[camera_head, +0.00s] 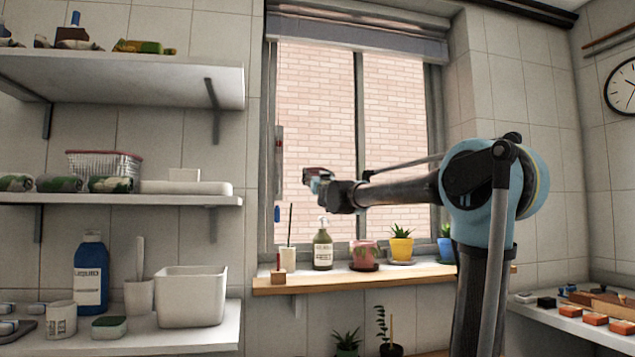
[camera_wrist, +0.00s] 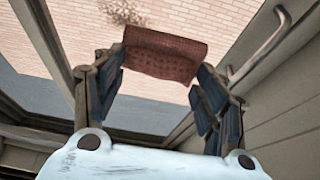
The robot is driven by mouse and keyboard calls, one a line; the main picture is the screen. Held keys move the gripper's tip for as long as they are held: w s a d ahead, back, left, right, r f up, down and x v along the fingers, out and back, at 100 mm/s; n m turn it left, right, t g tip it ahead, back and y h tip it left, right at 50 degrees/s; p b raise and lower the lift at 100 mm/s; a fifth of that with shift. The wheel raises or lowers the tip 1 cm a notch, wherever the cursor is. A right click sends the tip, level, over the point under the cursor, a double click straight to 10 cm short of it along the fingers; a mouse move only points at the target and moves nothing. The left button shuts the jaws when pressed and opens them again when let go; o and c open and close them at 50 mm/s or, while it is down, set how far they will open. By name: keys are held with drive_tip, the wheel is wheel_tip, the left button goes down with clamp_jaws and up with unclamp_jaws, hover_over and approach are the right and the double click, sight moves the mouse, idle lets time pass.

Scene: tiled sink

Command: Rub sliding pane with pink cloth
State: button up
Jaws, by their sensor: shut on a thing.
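The window's left pane (camera_head: 315,110) shows a brick wall behind it, and the pane also fills the top of the wrist view (camera_wrist: 225,22). My gripper (camera_head: 322,181) is raised in front of this pane. It is shut on the pink cloth (camera_wrist: 163,54), which looks dull reddish-brown and folded into a pad across the fingertips. In the head view the cloth (camera_head: 317,173) is small and dark. A brownish smudge (camera_wrist: 123,14) shows on the pane just beyond the cloth, up and left. I cannot tell whether the cloth touches the glass.
The sill (camera_head: 345,278) below bears a soap bottle (camera_head: 322,250), a pink pot (camera_head: 363,254), a yellow pot (camera_head: 401,248) and a blue pot. A metal handle (camera_wrist: 262,50) stands on the frame at right in the wrist view. Loaded shelves (camera_head: 120,80) are at left.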

drive_tip(key=shift+w+a, duration=0.3)
drive_tip(key=shift+w, duration=0.55)
drive_tip(key=shift+w+a, duration=0.25)
drive_tip(key=shift+w, duration=0.55)
drive_tip(key=shift+w+a, duration=0.3)
drive_tip(key=shift+w, duration=0.55)
drive_tip(key=shift+w+a, duration=0.25)
drive_tip(key=shift+w, duration=0.6)
drive_tip(key=shift+w+d, duration=1.65)
drive_tip(key=shift+d, duration=3.85)
drive_tip(key=s+a, duration=0.3)
drive_tip(key=a, duration=0.8)
drive_tip(key=shift+s, duration=0.1)
drive_tip(key=shift+s+d, duration=0.25)
drive_tip(key=shift+s, duration=0.7)
drive_tip(key=shift+s+d, duration=0.3)
drive_tip(key=shift+s, duration=0.6)
drive_tip(key=shift+s+d, duration=0.25)
drive_tip(key=shift+s, duration=0.7)
